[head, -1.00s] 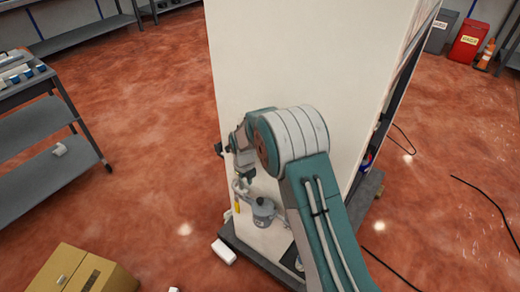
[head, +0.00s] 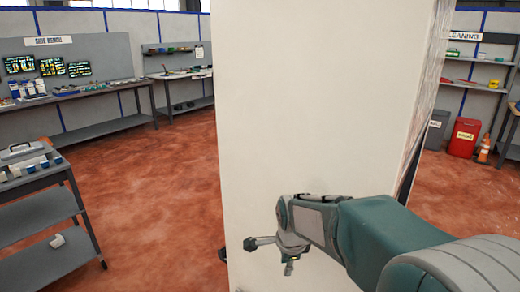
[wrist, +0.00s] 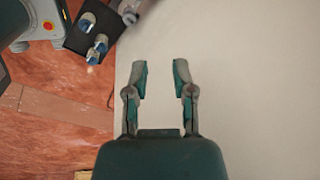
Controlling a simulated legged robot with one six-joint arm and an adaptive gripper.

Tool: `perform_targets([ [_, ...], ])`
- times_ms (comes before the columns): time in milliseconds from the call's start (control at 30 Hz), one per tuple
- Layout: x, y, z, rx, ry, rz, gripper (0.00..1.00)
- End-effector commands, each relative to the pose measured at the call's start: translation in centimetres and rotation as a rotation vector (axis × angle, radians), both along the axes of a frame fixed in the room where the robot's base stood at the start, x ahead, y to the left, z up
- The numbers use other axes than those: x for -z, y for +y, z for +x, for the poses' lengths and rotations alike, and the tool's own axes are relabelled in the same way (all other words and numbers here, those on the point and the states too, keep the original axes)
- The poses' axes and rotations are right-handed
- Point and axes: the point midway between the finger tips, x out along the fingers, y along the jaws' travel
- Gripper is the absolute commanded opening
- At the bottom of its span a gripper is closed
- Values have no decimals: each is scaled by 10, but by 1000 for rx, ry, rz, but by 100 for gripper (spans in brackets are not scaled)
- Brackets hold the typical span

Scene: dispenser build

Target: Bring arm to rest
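My gripper (head: 274,254) is in front of the tall cream panel (head: 320,110) in the head view, low and right of the middle. In the wrist view, my gripper (wrist: 161,78) has its two fingers apart with a clear gap between the tips. Nothing is held between them. The cream panel (wrist: 260,90) fills the right side of the wrist view behind the fingers. I cannot tell how far the fingertips are from it. My arm comes in from the lower right of the head view, bent at the elbow.
A grey cart (head: 45,212) stands at the left. Workbenches (head: 95,92) line the back wall. A red bin (head: 464,138) and an orange cone (head: 484,148) stand at the right. A dark tray with blue-and-white items (wrist: 95,30) is at the wrist view's upper left. Red floor is open at left.

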Motion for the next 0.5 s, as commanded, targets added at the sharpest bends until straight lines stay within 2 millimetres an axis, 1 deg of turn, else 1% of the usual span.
perform_targets([
  [33,-15,-8,-12,-65,-25,-13,33],
  [200,-49,-31,-51,-321,-87,-79,33],
  [367,-73,-49,-92,-559,-144,-158,33],
  [400,-77,-53,-103,-620,-157,-180,33],
  [500,-86,-63,-129,-766,-187,-239,33],
])
